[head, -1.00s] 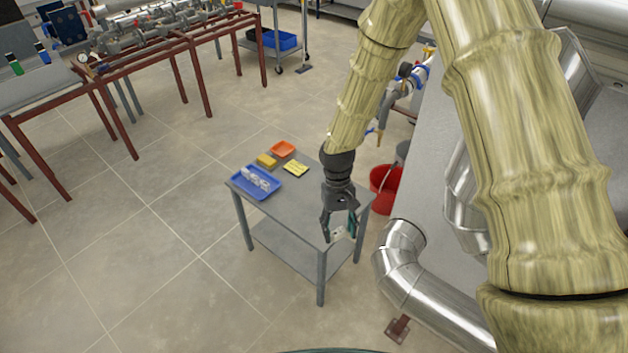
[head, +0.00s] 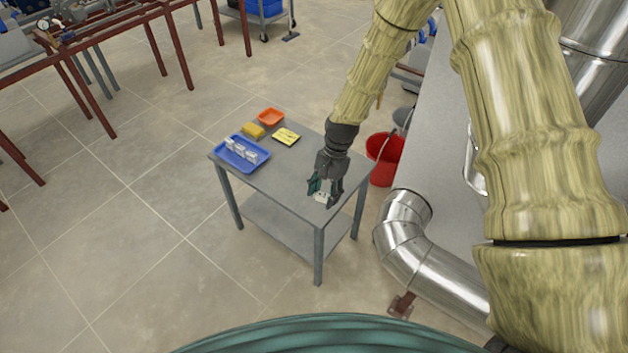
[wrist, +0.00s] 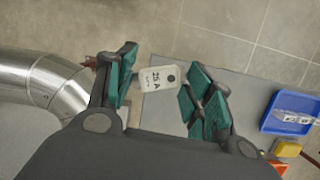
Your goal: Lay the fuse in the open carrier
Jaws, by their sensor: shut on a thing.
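My gripper (head: 325,193) is shut on a white block marked 25 A, which I take for the fuse (wrist: 158,79). A dark round spot and grey ends show on it in the wrist view. It sits between the green-padded fingers, and in the head view it is over the near right corner of the grey table (head: 285,183). I cannot tell its height above the top. A blue tray (head: 227,161) at the table's left holds several white pieces (head: 240,151), too small to tell apart. I cannot make out an open carrier in either view.
A yellow block (head: 253,131), an orange bin (head: 271,117) and a flat yellow-and-black piece (head: 286,136) lie towards the table's back. A red bucket (head: 383,160) and silver pipe (head: 420,255) stand to the right. The table's middle is bare.

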